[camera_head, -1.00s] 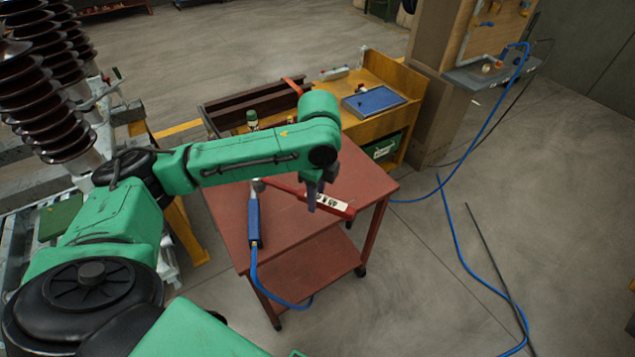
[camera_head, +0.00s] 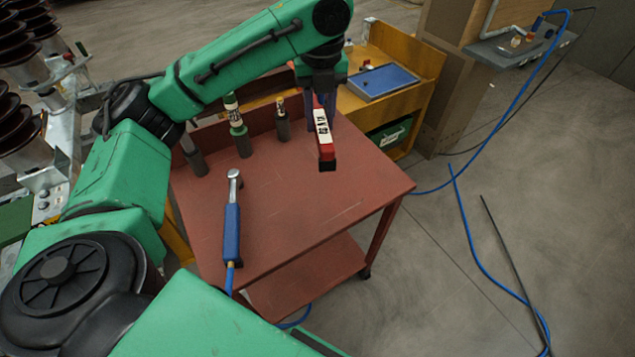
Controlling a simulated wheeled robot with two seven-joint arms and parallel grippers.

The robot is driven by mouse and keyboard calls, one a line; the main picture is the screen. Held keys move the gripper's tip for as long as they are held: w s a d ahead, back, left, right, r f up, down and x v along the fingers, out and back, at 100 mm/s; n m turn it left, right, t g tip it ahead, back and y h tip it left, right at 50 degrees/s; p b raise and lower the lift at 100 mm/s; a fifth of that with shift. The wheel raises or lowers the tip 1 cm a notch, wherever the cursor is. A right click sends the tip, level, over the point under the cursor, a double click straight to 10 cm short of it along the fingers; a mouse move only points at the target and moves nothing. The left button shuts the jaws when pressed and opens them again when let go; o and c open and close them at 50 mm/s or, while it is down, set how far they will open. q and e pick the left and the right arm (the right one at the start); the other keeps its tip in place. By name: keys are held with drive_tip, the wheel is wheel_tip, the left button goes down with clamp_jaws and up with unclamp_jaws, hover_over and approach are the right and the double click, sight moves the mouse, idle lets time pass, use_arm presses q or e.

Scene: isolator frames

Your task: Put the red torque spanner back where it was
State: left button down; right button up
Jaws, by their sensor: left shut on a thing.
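The red torque spanner (camera_head: 325,145) has a white label and a black end. It hangs in my left gripper (camera_head: 320,97), which is shut on it above the far right part of the red trolley top (camera_head: 290,190). The spanner's black end points toward the camera; its far part is hidden behind the gripper and arm. A blue-handled tool (camera_head: 232,225) with a metal head and a blue hose lies on the trolley's left part, apart from the spanner. My right gripper is not in view.
Several upright bottle-like items stand along the trolley's back edge, including a green one (camera_head: 239,133). Behind is a yellow bench (camera_head: 415,62) with a blue tray (camera_head: 383,80). Blue hose (camera_head: 470,240) runs over the floor at right. The trolley's right half is bare.

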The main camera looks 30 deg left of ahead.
use_arm(q)
wheel_tip(320, 180, down, 20)
drive_tip(key=shift+w+a+r+b, duration=0.1)
drive_tip(key=shift+w+a+b, duration=0.05)
drive_tip(key=shift+b, duration=0.25)
drive_tip(key=c, duration=0.6)
unclamp_jaws()
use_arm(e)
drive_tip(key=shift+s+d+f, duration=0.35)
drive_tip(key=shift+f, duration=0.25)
use_arm(q)
wheel_tip(320, 180, up, 12)
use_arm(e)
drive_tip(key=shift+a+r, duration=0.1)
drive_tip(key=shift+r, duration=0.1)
